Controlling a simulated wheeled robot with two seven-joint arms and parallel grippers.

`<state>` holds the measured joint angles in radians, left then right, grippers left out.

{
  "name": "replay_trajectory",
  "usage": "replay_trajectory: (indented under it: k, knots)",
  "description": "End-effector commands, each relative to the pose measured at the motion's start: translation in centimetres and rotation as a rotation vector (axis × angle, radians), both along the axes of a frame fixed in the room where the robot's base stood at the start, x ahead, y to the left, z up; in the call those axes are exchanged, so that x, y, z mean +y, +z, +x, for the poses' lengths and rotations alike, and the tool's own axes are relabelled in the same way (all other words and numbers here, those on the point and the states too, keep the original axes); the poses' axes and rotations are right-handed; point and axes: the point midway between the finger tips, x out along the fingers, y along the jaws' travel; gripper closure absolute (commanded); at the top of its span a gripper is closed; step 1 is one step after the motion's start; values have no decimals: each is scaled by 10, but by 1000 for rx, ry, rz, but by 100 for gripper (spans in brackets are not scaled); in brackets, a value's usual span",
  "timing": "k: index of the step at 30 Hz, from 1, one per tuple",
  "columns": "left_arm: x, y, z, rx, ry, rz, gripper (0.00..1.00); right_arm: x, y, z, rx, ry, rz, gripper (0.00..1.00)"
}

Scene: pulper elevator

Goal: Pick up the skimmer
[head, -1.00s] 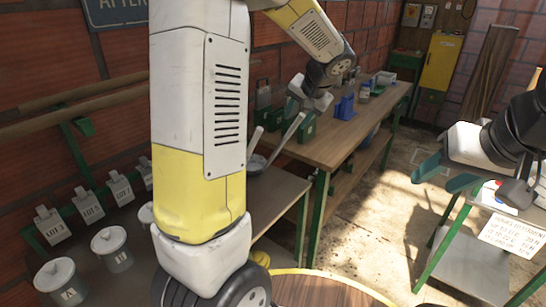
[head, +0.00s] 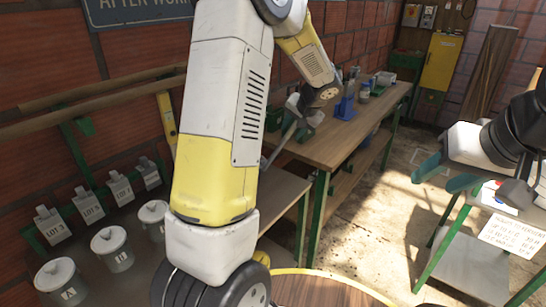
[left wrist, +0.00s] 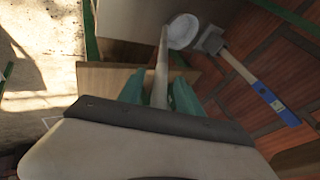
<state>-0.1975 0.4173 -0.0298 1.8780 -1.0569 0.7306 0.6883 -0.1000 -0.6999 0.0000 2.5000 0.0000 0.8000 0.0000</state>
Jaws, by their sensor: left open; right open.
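The skimmer's long pale handle (head: 279,147) leans up beside the far workbench in the head view; its lower end is hidden behind my left arm. In the left wrist view the handle (left wrist: 160,72) runs up between the green fingers, toward a pale round head (left wrist: 182,31) that appears to be the skimmer's. My left gripper (head: 301,122) is at the handle's upper end, its open fingers (left wrist: 157,92) on either side of it. Whether either finger touches the handle is unclear. My right gripper (head: 445,174) is open and empty, far from it at the right.
The wooden workbench (head: 335,140) carries a blue holder (head: 345,108). Lidded pots (head: 112,246) stand at the left. A round wooden top (head: 325,290) is in front.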

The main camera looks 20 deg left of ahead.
Motion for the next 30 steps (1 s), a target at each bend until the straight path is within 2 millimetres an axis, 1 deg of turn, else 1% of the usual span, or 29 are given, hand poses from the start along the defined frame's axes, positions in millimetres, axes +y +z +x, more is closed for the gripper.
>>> replay_trajectory:
  k: [1, 2, 3, 5, 6, 8, 30]
  knots:
    - [0, 0, 0, 0, 0, 0, 59, 0, 0, 0, 0, 0, 0, 51]
    - [0, 0, 0, 0, 0, 0, 62, 0, 0, 0, 0, 0, 0, 51]
    - [0, 0, 0, 0, 0, 0, 70, 0, 0, 0, 0, 0, 0, 51]
    - [0, 0, 0, 0, 0, 0, 82, 0, 0, 0, 0, 0, 0, 51]
    - [0, 0, 0, 0, 0, 0, 90, 0, 0, 0, 0, 0, 0, 51]
    - [0, 0, 0, 0, 0, 0, 100, 0, 0, 0, 0, 0, 0, 51]
    - [0, 0, 0, 0, 1, 0, 100, 0, 0, 0, 0, 0, 0, 51]
